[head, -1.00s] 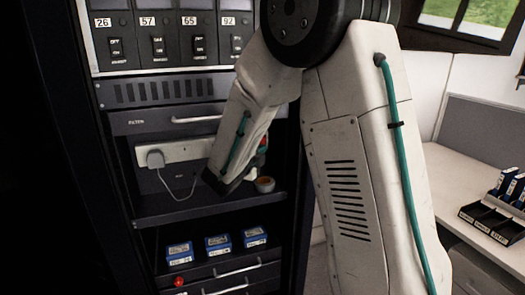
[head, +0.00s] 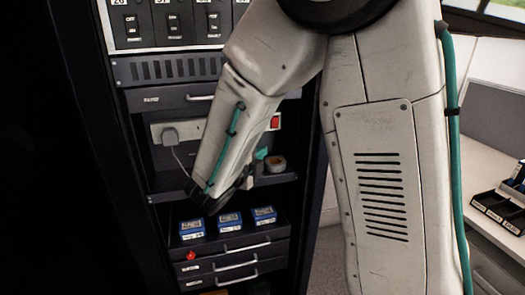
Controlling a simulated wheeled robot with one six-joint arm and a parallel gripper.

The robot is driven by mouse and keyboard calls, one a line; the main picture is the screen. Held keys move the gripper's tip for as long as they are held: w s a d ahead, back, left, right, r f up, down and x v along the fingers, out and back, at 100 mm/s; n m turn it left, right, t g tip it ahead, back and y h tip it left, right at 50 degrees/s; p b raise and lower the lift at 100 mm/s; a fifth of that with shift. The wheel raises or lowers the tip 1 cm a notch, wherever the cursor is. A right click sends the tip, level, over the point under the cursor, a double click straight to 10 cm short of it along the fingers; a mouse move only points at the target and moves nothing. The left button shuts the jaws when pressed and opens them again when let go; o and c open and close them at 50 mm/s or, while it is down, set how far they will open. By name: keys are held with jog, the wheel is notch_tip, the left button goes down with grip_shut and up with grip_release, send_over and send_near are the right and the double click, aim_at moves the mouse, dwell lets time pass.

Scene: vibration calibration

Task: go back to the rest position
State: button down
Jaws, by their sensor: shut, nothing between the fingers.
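My white arm with its teal cable hangs in front of a dark rack (head: 85,130). Its forearm slants down to the left and ends in a dark wrist at shelf height. My gripper (head: 243,182) is at that end, shut and empty, mostly hidden behind the wrist. It is in front of the open shelf and left of a tape roll (head: 276,164). I cannot tell whether it touches the shelf.
A power strip (head: 160,132) with a plug and a red switch is behind the forearm. Several blue boxes (head: 229,222) stand below, above handled drawers (head: 235,266). A switch panel (head: 170,25) is above. A desk (head: 475,160) with a black tray (head: 495,205) is at right.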

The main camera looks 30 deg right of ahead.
dwell(0.4)
jog(key=s+d+f+m+g+y, duration=0.15)
jog(key=s+m+g, duration=0.5)
jog(key=m, duration=0.65)
jog(key=s+d+f+m+g+y, duration=0.1)
jog(key=s+m+g+y, duration=0.25)
jog(key=s+m, duration=0.8)
jog(key=s+a+r+m+t+y, duration=0.1)
jog(key=s+a+r+m+y, duration=0.2)
jog(key=m, duration=0.6)
jog(key=s+a+r+m+t+y, duration=0.1)
jog(key=s+a+r+m+y, duration=0.2)
jog(key=s+a+m+y, duration=0.2)
jog(key=s+m+y, duration=0.2)
jog(key=m, duration=0.2)
jog(key=shift+s+a+t, duration=0.3)
